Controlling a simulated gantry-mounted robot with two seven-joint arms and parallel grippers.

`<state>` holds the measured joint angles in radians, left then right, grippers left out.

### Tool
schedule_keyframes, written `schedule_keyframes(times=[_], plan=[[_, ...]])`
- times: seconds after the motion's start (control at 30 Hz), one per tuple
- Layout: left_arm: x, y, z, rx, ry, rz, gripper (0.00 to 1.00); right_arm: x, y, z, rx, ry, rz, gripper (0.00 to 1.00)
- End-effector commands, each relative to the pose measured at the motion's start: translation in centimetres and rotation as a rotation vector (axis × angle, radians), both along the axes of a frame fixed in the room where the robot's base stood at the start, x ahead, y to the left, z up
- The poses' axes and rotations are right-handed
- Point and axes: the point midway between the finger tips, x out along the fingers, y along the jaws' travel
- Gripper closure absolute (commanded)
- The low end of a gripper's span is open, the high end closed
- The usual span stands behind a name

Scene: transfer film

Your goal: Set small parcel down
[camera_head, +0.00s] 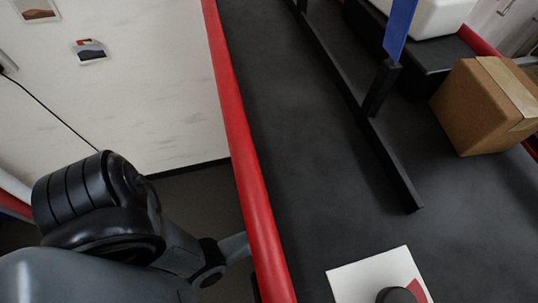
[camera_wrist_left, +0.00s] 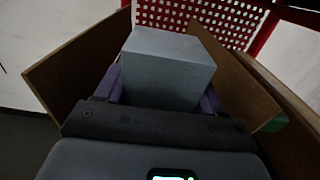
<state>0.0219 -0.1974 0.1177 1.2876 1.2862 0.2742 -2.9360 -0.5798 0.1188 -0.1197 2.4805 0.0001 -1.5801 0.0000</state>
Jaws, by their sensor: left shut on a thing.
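The small parcel (camera_wrist_left: 165,65), a plain grey-blue box, is in the left wrist view. My left gripper (camera_wrist_left: 160,88) is shut on it, with a purple finger showing at each side. Brown cardboard panels stand to the left (camera_wrist_left: 75,65) and right (camera_wrist_left: 236,82) of the parcel, like the flaps of an open carton. Whether the parcel touches them or anything below it cannot be seen. In the head view my left arm reaches down past the red rail, and its gripper and the parcel are out of sight. My right gripper is not in view.
A red perforated crate or basket (camera_wrist_left: 200,18) is beyond the parcel. The head view shows a dark table (camera_head: 310,170) with a red edge rail (camera_head: 240,150), a black divider bar (camera_head: 385,160), a taped carton (camera_head: 475,110) and a white-and-red card (camera_head: 355,280).

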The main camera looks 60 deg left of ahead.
Motion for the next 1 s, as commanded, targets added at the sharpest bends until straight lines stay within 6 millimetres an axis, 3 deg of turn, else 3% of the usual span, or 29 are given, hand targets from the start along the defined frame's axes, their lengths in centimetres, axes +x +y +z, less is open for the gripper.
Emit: schedule_keyframes(times=[0.17,1.0], plan=[[0.1,0.0,-1.8,0.001,0.000,0.000,0.78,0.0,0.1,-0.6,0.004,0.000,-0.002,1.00],[0.0,0.0,-3.0,0.001,-0.001,0.000,0.78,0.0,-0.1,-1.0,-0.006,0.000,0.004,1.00]])
